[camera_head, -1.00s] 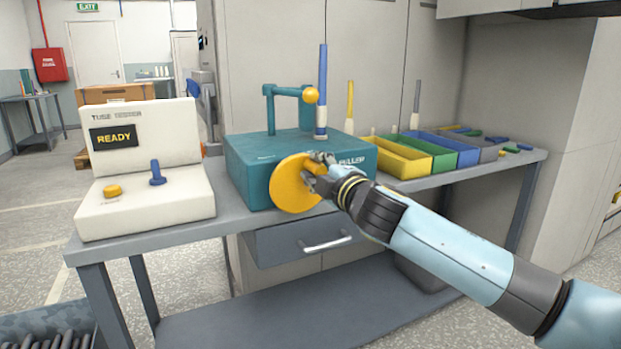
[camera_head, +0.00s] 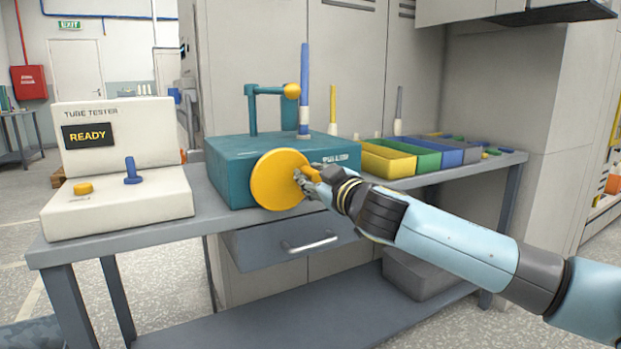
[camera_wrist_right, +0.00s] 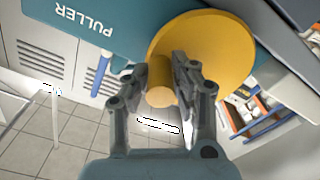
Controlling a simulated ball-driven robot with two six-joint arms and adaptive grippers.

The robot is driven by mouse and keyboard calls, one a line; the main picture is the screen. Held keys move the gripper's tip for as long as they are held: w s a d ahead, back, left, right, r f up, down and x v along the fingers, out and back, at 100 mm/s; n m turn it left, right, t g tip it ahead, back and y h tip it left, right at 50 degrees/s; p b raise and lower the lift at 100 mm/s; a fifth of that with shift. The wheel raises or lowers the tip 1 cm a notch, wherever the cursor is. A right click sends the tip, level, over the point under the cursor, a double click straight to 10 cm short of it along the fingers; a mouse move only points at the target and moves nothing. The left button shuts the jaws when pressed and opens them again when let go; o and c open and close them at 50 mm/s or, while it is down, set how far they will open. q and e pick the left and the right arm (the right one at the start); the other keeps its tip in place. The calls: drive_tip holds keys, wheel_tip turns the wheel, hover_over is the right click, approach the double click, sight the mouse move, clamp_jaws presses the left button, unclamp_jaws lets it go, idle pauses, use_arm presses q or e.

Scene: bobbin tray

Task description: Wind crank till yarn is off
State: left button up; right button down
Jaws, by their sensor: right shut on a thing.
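The teal puller box (camera_head: 230,175) stands on the bench with a round yellow crank disc (camera_head: 272,180) on its front. My right gripper (camera_head: 305,179) is at the right side of the disc. In the right wrist view its fingers (camera_wrist_right: 160,75) are shut on the yellow crank handle (camera_wrist_right: 158,95), which sticks out from the disc (camera_wrist_right: 215,50). My left gripper is not in view.
A white tube tester (camera_head: 120,205) reading READY stands at the bench's left, with a blue peg (camera_head: 132,172) and yellow button (camera_head: 83,188). Yellow (camera_head: 388,163), green and blue trays line the right. A grey drawer (camera_head: 285,238) is below the puller.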

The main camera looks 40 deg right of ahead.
drive_tip(key=shift+d+f+m, duration=0.1)
drive_tip(key=shift+f+m, duration=0.25)
drive_tip(key=shift+m, duration=0.25)
drive_tip(key=c, duration=1.1)
unclamp_jaws()
drive_tip(key=shift+r, duration=0.1)
drive_tip(key=v, duration=1.2)
drive_tip(key=shift+s, duration=0.1)
